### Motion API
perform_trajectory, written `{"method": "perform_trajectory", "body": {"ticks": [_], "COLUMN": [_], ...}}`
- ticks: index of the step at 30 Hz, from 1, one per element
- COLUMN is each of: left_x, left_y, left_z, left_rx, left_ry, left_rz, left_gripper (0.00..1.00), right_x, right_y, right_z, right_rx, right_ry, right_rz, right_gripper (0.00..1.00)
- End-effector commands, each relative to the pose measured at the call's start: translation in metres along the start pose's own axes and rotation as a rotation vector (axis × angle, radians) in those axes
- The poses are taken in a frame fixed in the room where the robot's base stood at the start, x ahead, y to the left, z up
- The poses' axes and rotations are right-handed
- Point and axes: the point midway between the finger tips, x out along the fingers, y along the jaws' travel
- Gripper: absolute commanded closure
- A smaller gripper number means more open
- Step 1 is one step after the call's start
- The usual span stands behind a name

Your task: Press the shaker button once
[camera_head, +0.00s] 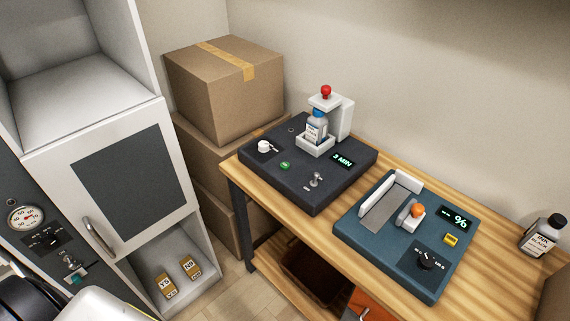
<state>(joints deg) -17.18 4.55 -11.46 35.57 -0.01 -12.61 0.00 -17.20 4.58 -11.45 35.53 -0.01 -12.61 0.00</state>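A dark grey machine (318,194) sits on the far left part of the wooden table. It has a green button (285,166) on its front left, a white knob (264,146), a small metal toggle (316,179) and a display (342,160) reading 3 MIN. A small labelled bottle with a blue cap (315,127) stands in its white holder (330,142), under a white arm with a red knob (326,91) on top. No label naming the shaker is readable. Neither gripper shows; only a blurred black and white part of my body is at the bottom left.
Cardboard boxes (225,92) and a white cabinet (180,150) are left.

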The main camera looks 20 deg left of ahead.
Motion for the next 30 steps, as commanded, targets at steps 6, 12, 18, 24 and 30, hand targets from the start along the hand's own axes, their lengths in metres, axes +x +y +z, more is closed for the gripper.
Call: {"method": "perform_trajectory", "body": {"ticks": [6, 12, 18, 24, 30], "left_x": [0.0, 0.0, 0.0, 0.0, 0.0], "left_y": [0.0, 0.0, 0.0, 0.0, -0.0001], "left_z": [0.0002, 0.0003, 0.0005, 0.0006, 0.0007], "left_rx": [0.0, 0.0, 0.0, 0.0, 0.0], "left_ry": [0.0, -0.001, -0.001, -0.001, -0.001], "left_rz": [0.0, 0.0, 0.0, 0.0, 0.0], "left_gripper": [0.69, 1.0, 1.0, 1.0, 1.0], "right_x": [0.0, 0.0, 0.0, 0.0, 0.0], "right_y": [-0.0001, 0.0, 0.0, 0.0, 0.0], "right_z": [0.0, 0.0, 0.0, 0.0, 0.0], "right_rx": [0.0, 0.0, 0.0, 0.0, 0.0], "right_ry": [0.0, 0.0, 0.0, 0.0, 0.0], "right_rz": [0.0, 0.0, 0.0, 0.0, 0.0], "right_gripper": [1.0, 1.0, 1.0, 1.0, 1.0]}}
